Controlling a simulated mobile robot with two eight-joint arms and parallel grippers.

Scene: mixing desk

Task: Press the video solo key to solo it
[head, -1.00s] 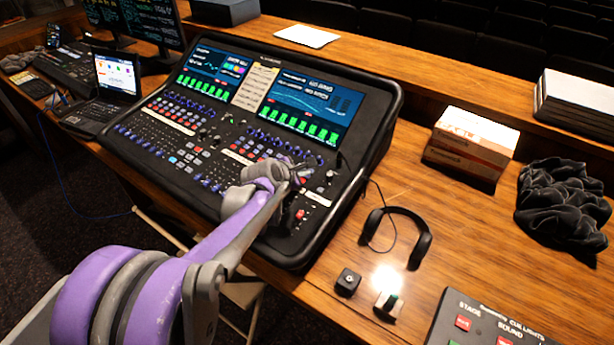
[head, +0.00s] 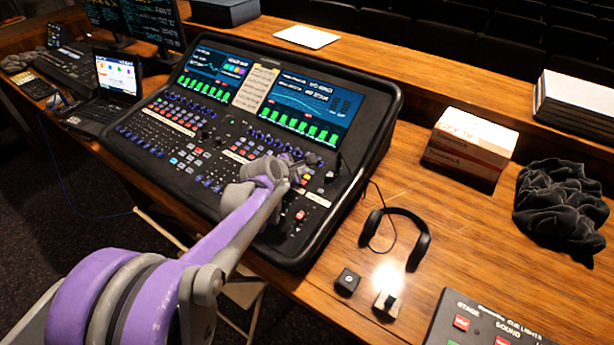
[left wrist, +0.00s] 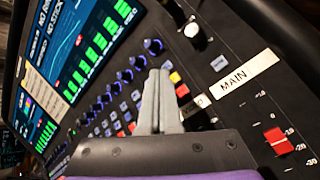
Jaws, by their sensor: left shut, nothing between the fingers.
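The mixing desk (head: 215,135) stands on the wooden table, with faders, knobs, small keys and two lit screens. My left gripper (head: 304,163) is over its right part, mostly hidden by my own wrist in the head view. In the left wrist view the left gripper (left wrist: 158,75) is shut and empty, its fingertips close to a yellow key (left wrist: 175,77) and a red key (left wrist: 182,91). Whether the tips touch a key I cannot tell. No label for the video solo key is readable. My right gripper is not in view.
A MAIN label (left wrist: 245,73) and a red fader cap (left wrist: 278,141) lie right of the fingers. Headphones (head: 424,240), a carton (head: 468,145) and a dark cloth (head: 560,205) are on the table. A cue lights box (head: 490,325) sits at the front right.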

